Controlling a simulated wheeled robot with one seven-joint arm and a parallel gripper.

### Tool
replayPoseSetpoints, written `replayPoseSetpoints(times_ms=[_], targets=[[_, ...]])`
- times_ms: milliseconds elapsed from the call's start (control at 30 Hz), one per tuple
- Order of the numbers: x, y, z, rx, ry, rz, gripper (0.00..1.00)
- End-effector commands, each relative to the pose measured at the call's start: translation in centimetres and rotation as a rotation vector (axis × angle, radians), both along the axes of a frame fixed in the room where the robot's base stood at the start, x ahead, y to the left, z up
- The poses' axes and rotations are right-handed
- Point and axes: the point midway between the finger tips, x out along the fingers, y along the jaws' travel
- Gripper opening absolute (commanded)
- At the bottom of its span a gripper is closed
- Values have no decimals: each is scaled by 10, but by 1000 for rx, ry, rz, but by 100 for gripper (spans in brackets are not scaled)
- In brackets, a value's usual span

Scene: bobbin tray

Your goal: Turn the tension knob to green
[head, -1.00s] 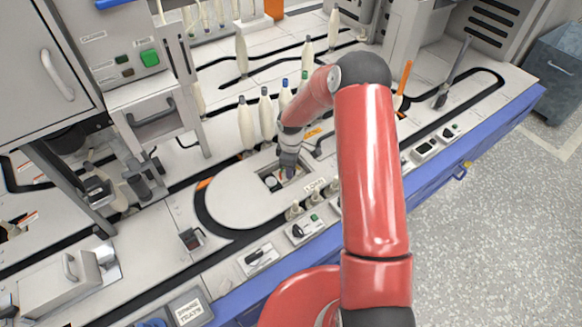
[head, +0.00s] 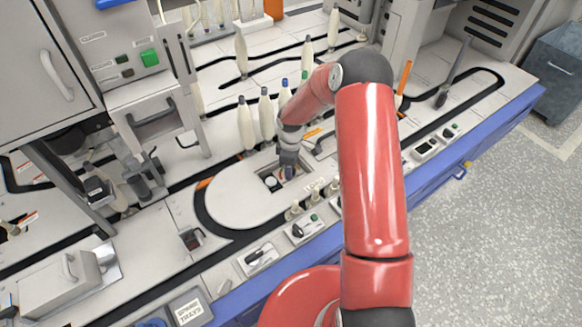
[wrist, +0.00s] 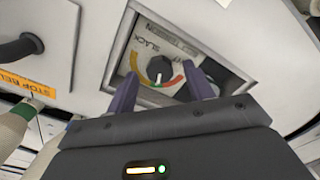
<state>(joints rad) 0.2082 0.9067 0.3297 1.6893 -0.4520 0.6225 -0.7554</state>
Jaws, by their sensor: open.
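The tension knob (wrist: 159,68) is a small dark knob on a dial plate inside a square recess in the wrist view. A coloured arc (wrist: 177,80) of red, orange and green curves around its near side, and a pale mark on the knob points down the picture towards the arc. The word SLACK is printed beyond it. My gripper (wrist: 163,76) is open, with one dark finger on either side of the knob in the picture. I cannot tell whether they touch it. In the head view my gripper (head: 288,170) reaches down at the recess and partly hides it.
Several cream bobbins (head: 246,126) stand close behind my gripper. Small pegs (head: 293,209) and a switch box (head: 303,230) sit in front of the recess. An orange STOP label (wrist: 24,80) and a dark handle (wrist: 20,48) lie left in the wrist view.

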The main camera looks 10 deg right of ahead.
Motion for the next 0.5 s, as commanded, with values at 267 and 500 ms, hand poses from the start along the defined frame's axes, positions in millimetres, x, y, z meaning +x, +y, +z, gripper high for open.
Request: replayPoseSetpoints(times_ms=[267, 500], targets=[[1, -1, 49, -1, -4, -1, 52], [0, 0, 69, 0, 1, 0, 52]])
